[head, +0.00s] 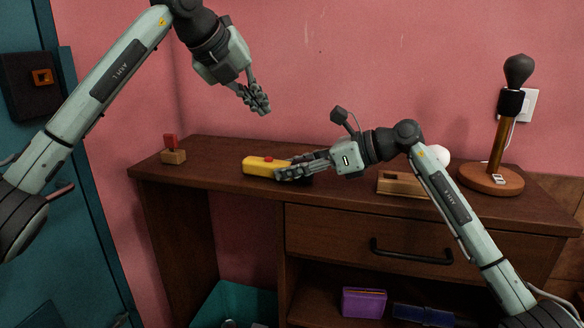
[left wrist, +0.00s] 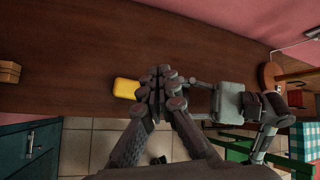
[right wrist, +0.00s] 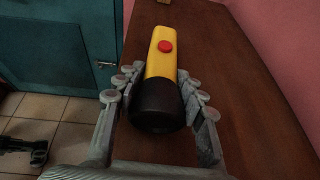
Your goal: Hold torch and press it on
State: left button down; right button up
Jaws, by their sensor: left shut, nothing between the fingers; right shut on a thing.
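The torch (head: 262,166) has a yellow body, a red button on top and a black head. It lies along the wooden desk top. In the right wrist view the torch (right wrist: 160,64) points away, with its black head between my right fingers and its red button facing up. My right gripper (head: 290,171) is shut on the torch around the head end. My left gripper (head: 258,106) is shut and empty, raised above the desk and over the torch. In the left wrist view the torch's yellow end (left wrist: 126,88) shows left of my left fingers (left wrist: 163,92), which hide the rest.
A wooden block with a red top (head: 173,150) stands at the desk's left end. A lamp (head: 490,178) with a round wooden base and a wooden box (head: 404,186) stand at the right. The desk (head: 225,152) is clear between the block and the torch.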

aim_at(261, 162)
pick_arm(q)
jog(key=shift+n, duration=0.5)
jog(key=shift+f, duration=4.25)
jog(key=shift+f, duration=0.1)
jog(key=shift+f, duration=0.4)
jog(key=shift+r, duration=0.45)
